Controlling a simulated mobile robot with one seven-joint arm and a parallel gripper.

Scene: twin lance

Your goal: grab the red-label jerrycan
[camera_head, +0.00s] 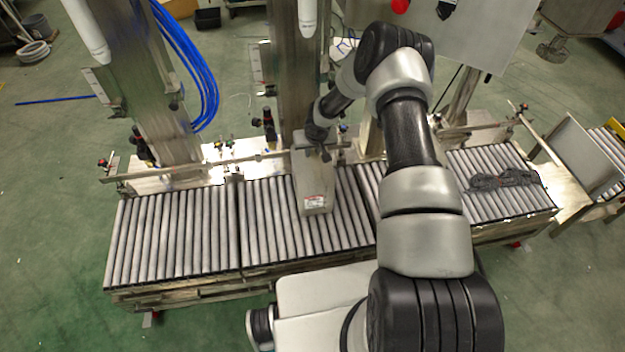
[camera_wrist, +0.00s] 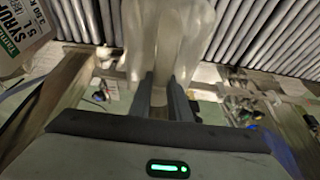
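A pale translucent jerrycan (camera_head: 314,180) with a small red-and-white label is at the middle of the roller conveyor. I cannot tell whether it rests on the rollers or hangs just above them. My gripper (camera_head: 318,142) is at its top. In the wrist view the two dark fingers (camera_wrist: 160,98) are close together with the pale handle of the jerrycan (camera_wrist: 165,40) between them, and they look shut on it. A green-and-white label reading SYRUP (camera_wrist: 22,38) shows at the upper left of the wrist view; I cannot tell what it belongs to.
The roller conveyor (camera_head: 180,240) is bare to the left of the jerrycan. A dark object (camera_head: 503,180) lies on the rollers at the right. Steel columns (camera_head: 297,80) and a guide rail stand behind the conveyor. Blue hoses (camera_head: 190,70) hang at the left column.

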